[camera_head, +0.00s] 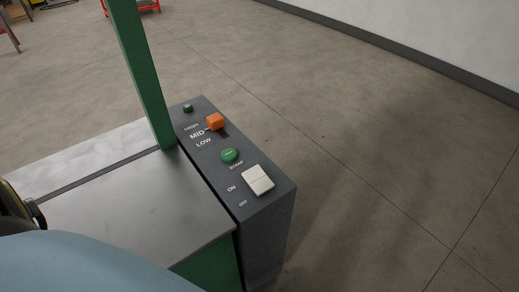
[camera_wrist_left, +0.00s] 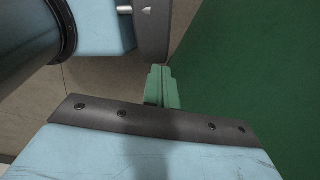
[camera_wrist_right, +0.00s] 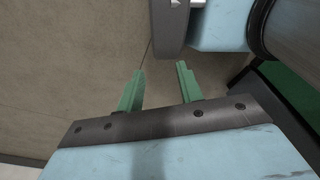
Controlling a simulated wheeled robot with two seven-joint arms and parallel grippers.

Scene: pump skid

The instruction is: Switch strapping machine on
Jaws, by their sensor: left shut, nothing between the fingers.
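The strapping machine's dark control panel (camera_head: 215,155) is in the head view, right of the steel table top. A white rocker switch (camera_head: 257,180) sits at its near end, beside the labels ON and OFF. A green STRAP button (camera_head: 230,155) and an orange slider knob (camera_head: 215,121) at MID are farther up. My left gripper (camera_wrist_left: 160,68) shows in the left wrist view, its green fingers together and empty, beside a green surface. My right gripper (camera_wrist_right: 160,70) shows in the right wrist view, its fingers apart and empty above the floor. Neither gripper shows in the head view.
A green upright post (camera_head: 140,70) of the machine rises beside the panel. The steel table top (camera_head: 130,205) lies left of it. The floor (camera_head: 380,170) right of the panel is clear up to the wall. A red stand (camera_head: 145,8) is far off.

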